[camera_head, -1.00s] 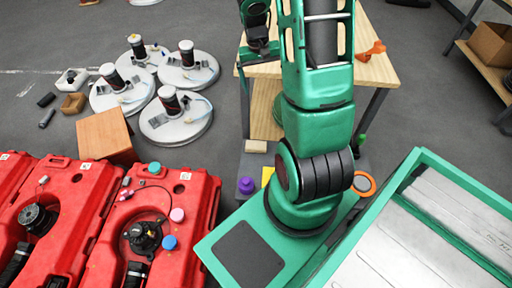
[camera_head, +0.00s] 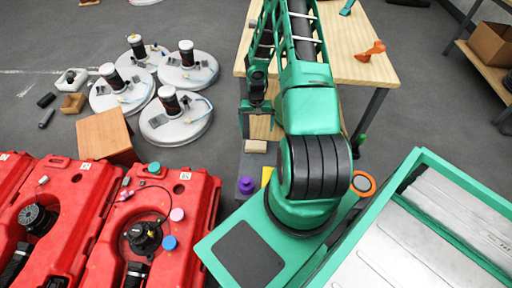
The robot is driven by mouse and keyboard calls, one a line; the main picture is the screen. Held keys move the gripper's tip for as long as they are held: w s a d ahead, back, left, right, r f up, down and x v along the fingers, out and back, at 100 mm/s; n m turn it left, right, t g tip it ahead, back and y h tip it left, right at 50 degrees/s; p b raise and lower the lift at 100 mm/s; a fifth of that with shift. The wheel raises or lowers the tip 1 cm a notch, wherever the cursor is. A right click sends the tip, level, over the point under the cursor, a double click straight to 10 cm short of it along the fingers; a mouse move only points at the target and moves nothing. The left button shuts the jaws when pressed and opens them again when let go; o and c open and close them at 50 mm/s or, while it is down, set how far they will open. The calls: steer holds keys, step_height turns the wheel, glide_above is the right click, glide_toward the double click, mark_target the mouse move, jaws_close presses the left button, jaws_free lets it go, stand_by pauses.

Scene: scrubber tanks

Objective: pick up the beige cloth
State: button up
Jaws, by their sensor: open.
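The beige cloth (camera_head: 256,146) looks like a small, flat, pale rectangle. It lies low at the front left of the wooden table, just beyond my base. My gripper (camera_head: 258,126) points down with its two green fingers apart. In the picture the cloth shows just below the gap between the fingertips, and nothing shows between them. I cannot tell the exact height of the fingertips over the cloth.
A wooden table (camera_head: 350,66) with an orange tool (camera_head: 371,51) stands behind my arm. A purple knob-like thing (camera_head: 247,185) and a yellow piece (camera_head: 267,176) are near the cloth. Red tanks (camera_head: 180,215) stand at the left, white discs (camera_head: 176,122) behind them.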

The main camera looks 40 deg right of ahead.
mark_target(256, 144)
steer(key=shift+a+f, duration=0.15)
steer(key=shift+f, duration=6.95)
steer(key=c, duration=0.9)
